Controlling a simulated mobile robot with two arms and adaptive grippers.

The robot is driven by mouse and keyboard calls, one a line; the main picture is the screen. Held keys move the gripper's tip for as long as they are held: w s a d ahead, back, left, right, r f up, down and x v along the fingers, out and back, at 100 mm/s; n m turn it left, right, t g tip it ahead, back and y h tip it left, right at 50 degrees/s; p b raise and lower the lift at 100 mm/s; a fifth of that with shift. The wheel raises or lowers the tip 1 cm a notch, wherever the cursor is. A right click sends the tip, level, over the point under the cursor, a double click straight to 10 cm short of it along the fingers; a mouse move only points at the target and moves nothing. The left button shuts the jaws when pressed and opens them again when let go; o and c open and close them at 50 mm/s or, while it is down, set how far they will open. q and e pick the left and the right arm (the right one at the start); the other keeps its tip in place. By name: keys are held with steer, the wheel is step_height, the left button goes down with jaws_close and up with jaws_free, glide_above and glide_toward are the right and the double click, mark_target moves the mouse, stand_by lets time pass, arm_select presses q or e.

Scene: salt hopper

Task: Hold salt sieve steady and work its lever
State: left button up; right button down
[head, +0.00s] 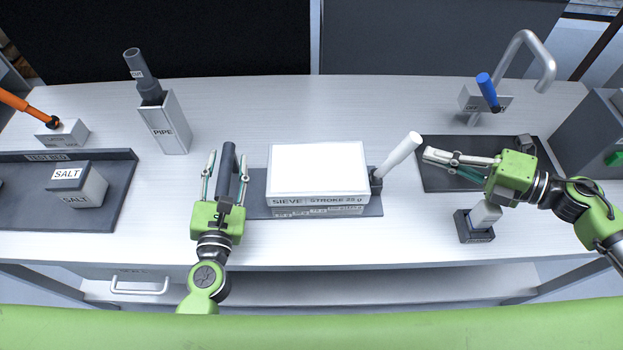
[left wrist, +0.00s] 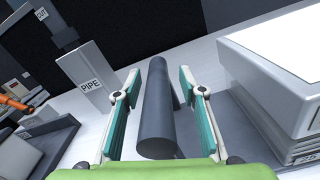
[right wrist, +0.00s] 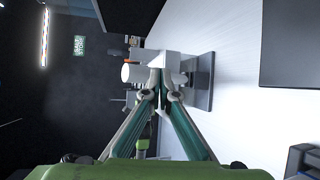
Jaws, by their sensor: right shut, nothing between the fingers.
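The sieve (head: 318,170) is a white box labelled "SIEVE | STROKE 25 g" on a dark base plate (head: 257,205). My left gripper (head: 227,155) is open, with one finger on each side of this bar. The left wrist view shows the bar (left wrist: 158,110) between the fingers, with gaps at both sides. The white lever (head: 402,150) rises tilted to the right at the sieve's right side. My right gripper (head: 428,154) is shut and empty, just right of the lever. The lever's white end shows in the right wrist view (right wrist: 132,72).
A test bed (head: 25,210) with a salt block (head: 78,185) lies at left. A pipe holder (head: 165,125) stands behind. At right are a dark mat (head: 440,182), a blue-handled switch box marked OFF (head: 485,95), and a small block in a dark holder (head: 475,228).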

arm_select(q)
steer(key=s, duration=1)
steer(key=shift+s, duration=0.25)
steer(key=shift+f, duration=0.1)
